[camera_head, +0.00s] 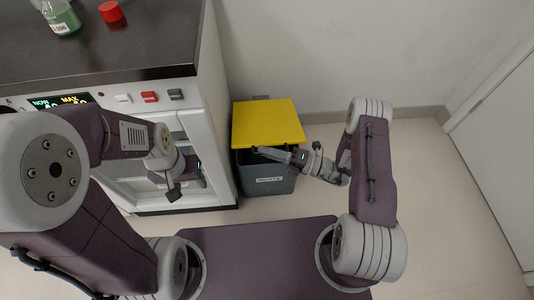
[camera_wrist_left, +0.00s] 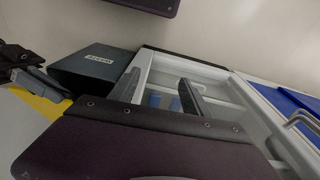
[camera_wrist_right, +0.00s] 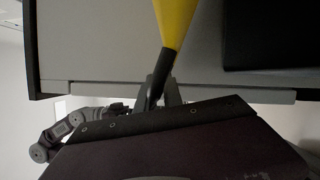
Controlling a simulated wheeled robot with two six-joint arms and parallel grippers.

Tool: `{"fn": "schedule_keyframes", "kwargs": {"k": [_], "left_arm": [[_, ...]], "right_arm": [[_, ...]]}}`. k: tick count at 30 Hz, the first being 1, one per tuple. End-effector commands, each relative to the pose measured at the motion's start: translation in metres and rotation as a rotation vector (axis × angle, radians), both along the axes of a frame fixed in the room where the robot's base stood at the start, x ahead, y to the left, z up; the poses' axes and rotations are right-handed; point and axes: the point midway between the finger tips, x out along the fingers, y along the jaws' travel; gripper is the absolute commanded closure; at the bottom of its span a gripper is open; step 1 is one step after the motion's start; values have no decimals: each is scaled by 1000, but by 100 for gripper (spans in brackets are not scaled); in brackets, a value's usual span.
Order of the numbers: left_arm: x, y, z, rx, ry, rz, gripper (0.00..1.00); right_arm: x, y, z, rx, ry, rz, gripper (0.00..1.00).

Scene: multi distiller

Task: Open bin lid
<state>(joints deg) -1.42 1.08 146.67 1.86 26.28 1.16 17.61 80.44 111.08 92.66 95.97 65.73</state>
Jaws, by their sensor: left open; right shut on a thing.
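The yellow bin lid (camera_head: 268,122) lies over the dark grey waste bin (camera_head: 266,182), which stands against the cabinet's right side. I cannot tell for sure whether the lid is raised. My right gripper (camera_head: 272,154) is at the lid's front edge. My left gripper (camera_head: 172,190) is open and empty in front of the cabinet. The left wrist view shows its spread fingers (camera_wrist_left: 158,94), the bin (camera_wrist_left: 94,66) and some yellow lid (camera_wrist_left: 42,102).
The white cabinet (camera_head: 213,130) has a dark top (camera_head: 120,45) with a red cap (camera_head: 110,11) and a bottle of green liquid (camera_head: 61,18). A wall is behind the bin. The floor right of my right arm is clear, with a white door (camera_head: 500,130) beyond.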

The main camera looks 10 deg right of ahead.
Motion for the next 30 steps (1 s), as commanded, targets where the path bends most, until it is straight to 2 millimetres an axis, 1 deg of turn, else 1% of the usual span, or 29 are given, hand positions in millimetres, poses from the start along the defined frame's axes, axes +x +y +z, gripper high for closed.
{"fn": "schedule_keyframes", "kwargs": {"k": [1, 3, 6, 9, 13, 18, 30], "left_arm": [[0, 0, 29, 0, 0, 0, 44], [0, 0, 44, 0, 0, 0, 44], [0, 0, 60, 0, 0, 0, 44], [0, 0, 72, 0, 0, 0, 44], [0, 0, 82, 0, 0, 0, 44], [0, 0, 88, 0, 1, 0, 44], [0, 0, 89, 0, 0, 0, 44]], "right_arm": [[1, 2, 29, 4, 33, 13, 100], [8, 2, 43, 4, 81, 14, 100], [18, 2, 60, 4, 144, 13, 100], [28, 2, 72, 4, 185, 13, 100], [38, 2, 85, 5, 181, 13, 100], [47, 2, 94, 5, 180, 12, 100], [50, 2, 95, 7, 180, 11, 100]]}}
